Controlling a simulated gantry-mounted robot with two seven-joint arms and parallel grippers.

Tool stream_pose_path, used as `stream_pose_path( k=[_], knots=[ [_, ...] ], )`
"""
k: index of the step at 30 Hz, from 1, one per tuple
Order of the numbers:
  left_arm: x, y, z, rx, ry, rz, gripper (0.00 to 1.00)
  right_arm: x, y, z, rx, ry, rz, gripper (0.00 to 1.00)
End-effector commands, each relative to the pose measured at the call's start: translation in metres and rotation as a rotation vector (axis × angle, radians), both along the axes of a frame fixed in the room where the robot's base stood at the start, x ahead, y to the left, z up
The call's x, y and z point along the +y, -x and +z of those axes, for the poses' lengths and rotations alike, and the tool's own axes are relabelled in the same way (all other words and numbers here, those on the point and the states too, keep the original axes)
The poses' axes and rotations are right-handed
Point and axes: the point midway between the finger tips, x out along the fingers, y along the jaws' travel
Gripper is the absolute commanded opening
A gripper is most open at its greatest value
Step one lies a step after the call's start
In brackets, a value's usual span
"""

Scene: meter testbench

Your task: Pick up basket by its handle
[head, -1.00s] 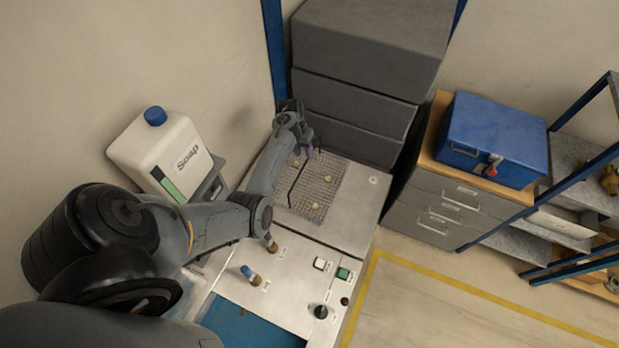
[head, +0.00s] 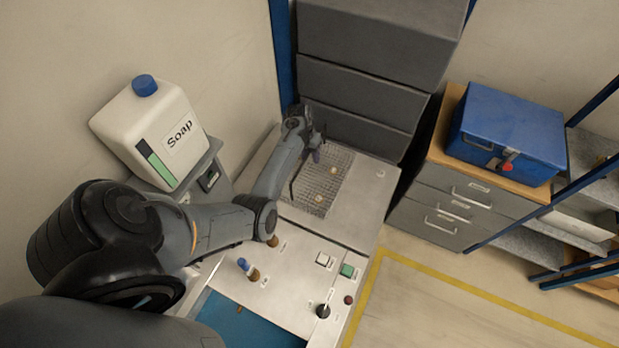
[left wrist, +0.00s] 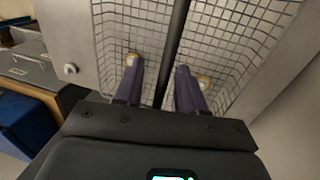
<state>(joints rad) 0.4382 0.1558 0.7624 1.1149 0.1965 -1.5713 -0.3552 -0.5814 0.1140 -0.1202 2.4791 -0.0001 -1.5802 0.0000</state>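The wire-mesh basket (head: 338,190) sits sunk in the metal top of the bench. In the left wrist view its mesh (left wrist: 225,45) fills the upper middle. Its handle (left wrist: 175,40) is a dark bar crossing above the mesh. My left gripper (head: 319,143) is over the basket's far part. In the left wrist view my left gripper (left wrist: 158,67) is open, with one purple finger on each side of the handle. Gaps show between the bar and both fingers. The handle's lower part is hidden behind the gripper body. My right gripper is not in view.
A white soap canister (head: 160,135) stands left, near my left arm. Dark grey stacked blocks (head: 355,90) rise behind the bench. The bench front has a knob (head: 323,311), buttons and a blue-floored recess (head: 245,328). A blue toolbox (head: 505,130) sits on a drawer cabinet to the right.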

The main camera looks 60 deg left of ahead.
Motion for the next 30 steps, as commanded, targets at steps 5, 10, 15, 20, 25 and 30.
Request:
stream_pose_path(
  k=[5,10,15,20,25,30],
  knots=[
    [-0.0007,-0.0006,-0.004,-0.001,0.0,0.001,0.39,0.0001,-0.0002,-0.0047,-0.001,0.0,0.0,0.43],
    [-0.0008,-0.0006,-0.0035,-0.001,-0.001,0.0,0.36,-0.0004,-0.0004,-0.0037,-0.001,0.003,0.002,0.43],
    [-0.0007,-0.0006,-0.0035,-0.001,-0.001,0.0,0.1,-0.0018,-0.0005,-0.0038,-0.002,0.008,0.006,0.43],
    [-0.0008,-0.0006,-0.0036,-0.001,-0.001,0.0,0.0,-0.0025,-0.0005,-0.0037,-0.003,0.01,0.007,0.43],
    [-0.0007,-0.0006,-0.0036,-0.001,-0.001,0.0,0.0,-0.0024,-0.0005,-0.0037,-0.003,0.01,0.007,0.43],
    [-0.0007,-0.0006,-0.0037,-0.001,-0.001,0.0,0.0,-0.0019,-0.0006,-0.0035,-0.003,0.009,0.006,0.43]
  ],
)
